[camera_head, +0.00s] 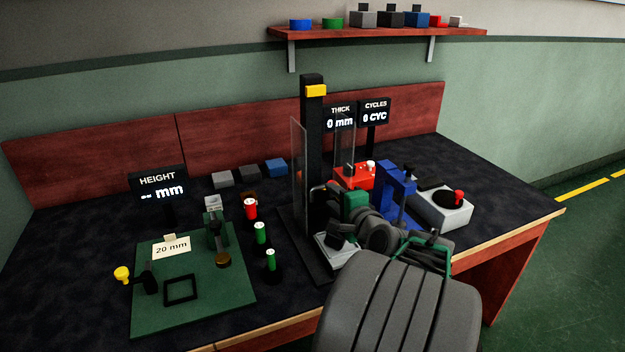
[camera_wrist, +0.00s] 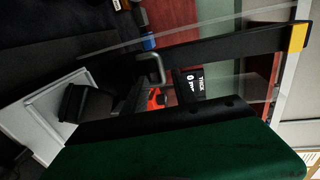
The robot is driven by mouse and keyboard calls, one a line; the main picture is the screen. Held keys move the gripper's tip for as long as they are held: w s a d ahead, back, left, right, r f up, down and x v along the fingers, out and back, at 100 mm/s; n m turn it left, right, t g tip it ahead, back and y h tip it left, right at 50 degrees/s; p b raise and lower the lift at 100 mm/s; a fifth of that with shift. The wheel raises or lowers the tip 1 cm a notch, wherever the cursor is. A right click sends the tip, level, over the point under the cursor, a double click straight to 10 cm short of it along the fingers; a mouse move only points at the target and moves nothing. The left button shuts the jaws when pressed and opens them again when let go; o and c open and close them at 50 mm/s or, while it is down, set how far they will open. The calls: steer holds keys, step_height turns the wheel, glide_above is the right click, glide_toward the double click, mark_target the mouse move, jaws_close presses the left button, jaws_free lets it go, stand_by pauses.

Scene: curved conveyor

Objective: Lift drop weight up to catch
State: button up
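The drop tower (camera_head: 312,130) is a tall black post with a yellow block (camera_head: 315,91) near its top. It lies sideways in the wrist view (camera_wrist: 225,48), with the yellow block (camera_wrist: 298,37) at the right. My gripper (camera_head: 333,212) is low at the tower, above its pale base plate (camera_head: 333,250). In the wrist view my gripper (camera_wrist: 118,86) shows a dark block on one side and a grey hooked part on the other. The drop weight cannot be told apart from the dark parts there. Whether the fingers hold anything is unclear.
Clear upright panels (camera_head: 299,175) flank the tower. A green board (camera_head: 205,290) and red and green cylinders (camera_head: 250,209) stand left. A blue fixture (camera_head: 391,190) and a red-button box (camera_head: 440,210) stand right. Displays (camera_head: 375,113) read 0 mm and 0 CYC.

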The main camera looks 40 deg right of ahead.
mark_target(323, 188)
steer(key=x, duration=0.7)
steer(key=shift+w+d+b, duration=0.3)
steer(key=shift+w+b, duration=0.05)
steer(key=shift+c, duration=0.4)
steer(key=shift+a, duration=0.1)
jaws_close()
steer(key=shift+f, duration=0.1)
stand_by(0.4)
